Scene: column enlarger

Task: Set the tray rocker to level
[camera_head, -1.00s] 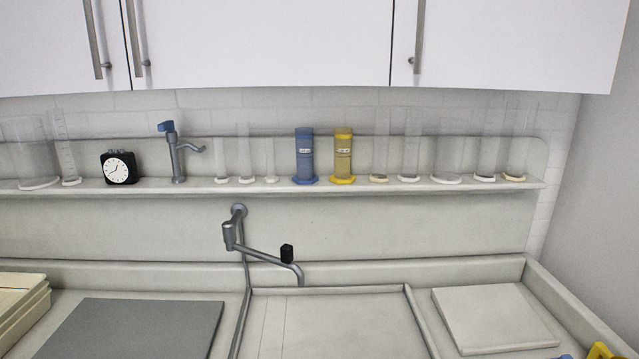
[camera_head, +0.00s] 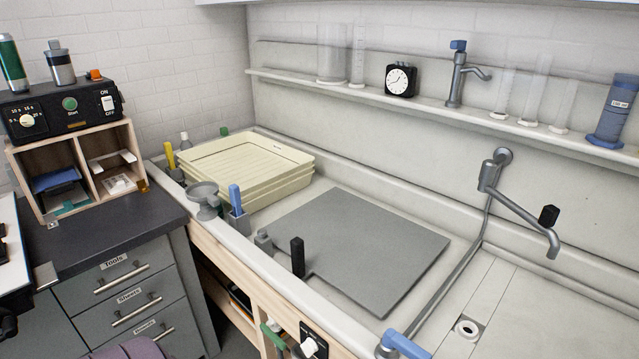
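The likely tray rocker is a flat grey plate (camera_head: 365,245) lying in the wet bench, left of the sink. A black upright handle (camera_head: 297,257) on a small grey mount stands at its front left edge. I cannot tell clearly from this angle whether the plate is level or slightly tilted.
Stacked cream trays (camera_head: 245,165) stand left of the plate. A small grey holder with a blue item (camera_head: 236,205) and a grey funnel (camera_head: 205,196) sit near the bench's front rim. A swing tap (camera_head: 520,205) reaches over the sink at right. A drawer cabinet (camera_head: 125,300) stands at left.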

